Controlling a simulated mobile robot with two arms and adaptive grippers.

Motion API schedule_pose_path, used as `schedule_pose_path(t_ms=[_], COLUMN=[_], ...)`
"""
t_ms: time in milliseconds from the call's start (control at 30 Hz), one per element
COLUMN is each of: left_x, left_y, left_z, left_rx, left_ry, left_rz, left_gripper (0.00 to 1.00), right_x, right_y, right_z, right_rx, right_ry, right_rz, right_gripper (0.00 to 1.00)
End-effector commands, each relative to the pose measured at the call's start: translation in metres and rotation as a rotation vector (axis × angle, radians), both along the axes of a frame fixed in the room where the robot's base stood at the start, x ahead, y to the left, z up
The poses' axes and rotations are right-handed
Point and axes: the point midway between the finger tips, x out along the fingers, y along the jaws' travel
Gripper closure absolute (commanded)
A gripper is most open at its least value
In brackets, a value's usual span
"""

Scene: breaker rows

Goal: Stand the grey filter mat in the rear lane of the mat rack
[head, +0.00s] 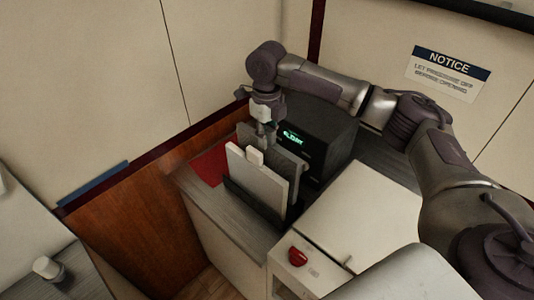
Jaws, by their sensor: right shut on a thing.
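The mat rack (236,196) is a dark holder on the grey counter. A light grey panel with a white tab (257,184) stands upright in its front part. Behind it is a darker grey panel, which looks like the grey filter mat (292,167), upright and partly hidden by the front panel. My right gripper (263,138) comes down from above and is shut on the top of this rear mat. Its lower edge is hidden, so I cannot tell whether it rests in the rear lane. My left gripper is out of view.
A black device with a green display (318,142) stands close to the right of the mats. A red sheet (211,166) lies at the left. A white cabinet with a red knob (298,257) is in front on the right. Walls close in the back corner.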

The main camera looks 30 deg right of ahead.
Motion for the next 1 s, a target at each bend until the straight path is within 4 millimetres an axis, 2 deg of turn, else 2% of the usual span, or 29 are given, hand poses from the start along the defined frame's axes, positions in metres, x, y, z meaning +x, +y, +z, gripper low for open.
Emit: schedule_pose_path(t_ms=[367, 700, 733, 800, 1000], left_x=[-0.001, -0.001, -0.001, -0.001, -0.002], left_y=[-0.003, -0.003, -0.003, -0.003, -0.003], left_z=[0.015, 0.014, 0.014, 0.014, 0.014], left_rx=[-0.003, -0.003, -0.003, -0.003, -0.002], left_ry=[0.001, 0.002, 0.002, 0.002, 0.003], left_rz=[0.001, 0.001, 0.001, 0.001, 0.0], left_gripper=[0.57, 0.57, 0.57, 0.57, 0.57], right_x=[0.0, 0.0, 0.0, 0.0, 0.0], right_y=[0.0, 0.0, 0.0, 0.0, 0.0], right_z=[-0.041, -0.046, -0.047, -0.046, -0.046], right_rx=[-0.001, 0.001, 0.001, 0.001, 0.0], right_ry=[0.0, -0.002, -0.002, -0.002, -0.001], right_rz=[0.0, 0.0, 0.0, 0.0, 0.0], right_gripper=[1.0, 1.0, 0.76, 0.67, 0.67])
